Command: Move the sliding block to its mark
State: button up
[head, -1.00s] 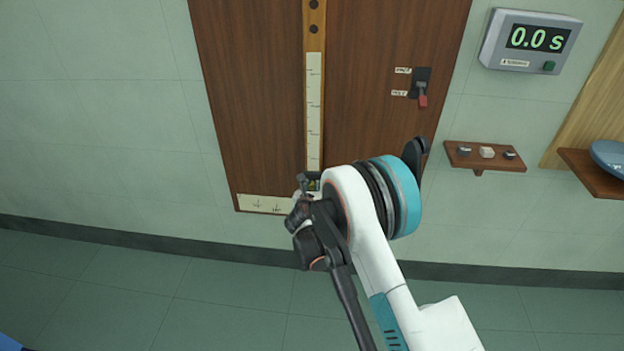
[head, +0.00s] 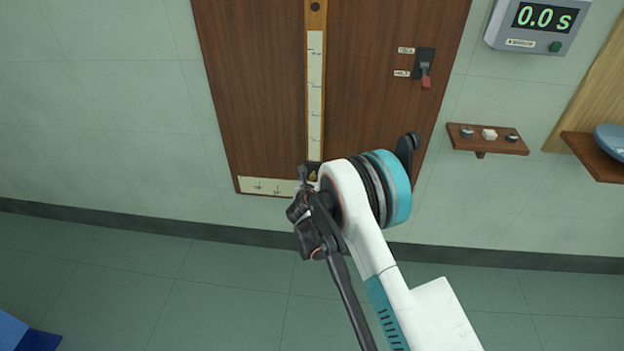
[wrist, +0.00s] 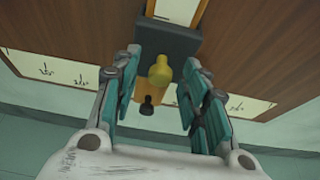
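The sliding block is dark grey with a yellow knob (wrist: 160,70) and sits at the lower end of the white scale strip (head: 315,90) on the brown wall panel. In the wrist view the block's dark body (wrist: 168,38) is near the top. In the head view it is mostly hidden behind my arm. My gripper (wrist: 165,92) is open, its teal-padded fingers on either side of the yellow knob, with gaps visible. An orange strip with a small black knob (wrist: 147,103) shows below. White marked labels (head: 266,187) line the panel's bottom edge.
A red-handled switch (head: 426,75) is on the panel's right. A timer reading 0.0 s (head: 541,18) and a small button shelf (head: 488,142) are further right, then a shelf with a blue bowl (head: 610,140). A blue object (head: 18,335) lies lower left; the floor between is clear.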

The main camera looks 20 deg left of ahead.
jog(key=v, duration=1.2)
dwell(0.3)
